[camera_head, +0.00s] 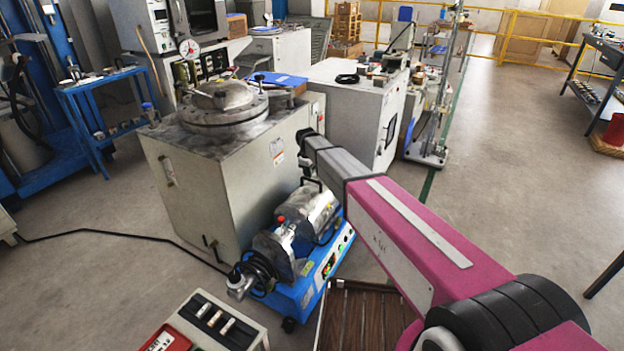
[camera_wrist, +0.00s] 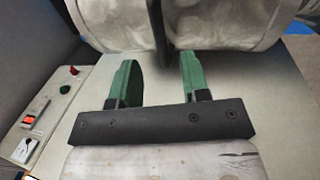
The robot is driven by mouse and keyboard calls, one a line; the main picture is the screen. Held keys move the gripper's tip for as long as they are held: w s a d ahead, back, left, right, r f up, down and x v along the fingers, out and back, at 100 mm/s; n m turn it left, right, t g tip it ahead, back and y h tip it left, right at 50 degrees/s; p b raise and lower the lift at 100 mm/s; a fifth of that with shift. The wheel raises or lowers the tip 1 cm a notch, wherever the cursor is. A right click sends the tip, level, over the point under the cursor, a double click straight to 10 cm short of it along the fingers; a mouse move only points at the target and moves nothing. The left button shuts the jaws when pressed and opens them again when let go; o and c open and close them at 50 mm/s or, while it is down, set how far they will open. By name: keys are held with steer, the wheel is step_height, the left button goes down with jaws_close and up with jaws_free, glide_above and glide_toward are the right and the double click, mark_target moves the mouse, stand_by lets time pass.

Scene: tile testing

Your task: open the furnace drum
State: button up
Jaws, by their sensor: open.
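A silver metal drum (camera_head: 318,207) lies on a blue machine base (camera_head: 315,280) in the head view, with a dark handle-like part on top. In the wrist view, a pale, scuffed rounded metal body (camera_wrist: 230,20), which looks like the drum, fills the top. A dark upright bar or band (camera_wrist: 157,35) crosses its middle. In the head view I cannot make out my gripper's fingers.
A grey cabinet with a round bolted lid (camera_head: 225,105) stands behind the drum. A panel with red and green knobs (camera_wrist: 45,115) is at left in the wrist view. A small control box (camera_head: 215,325) stands in front. Open floor (camera_head: 510,160) lies to the right.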

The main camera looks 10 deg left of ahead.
mark_target(312, 180)
steer(key=f, duration=0.2)
steer(key=w+f, duration=0.1)
steer(key=f, duration=0.2)
steer(key=shift+d+f, duration=0.2)
steer(key=shift+f, duration=0.05)
steer(key=shift+w, duration=0.1)
jaws_close()
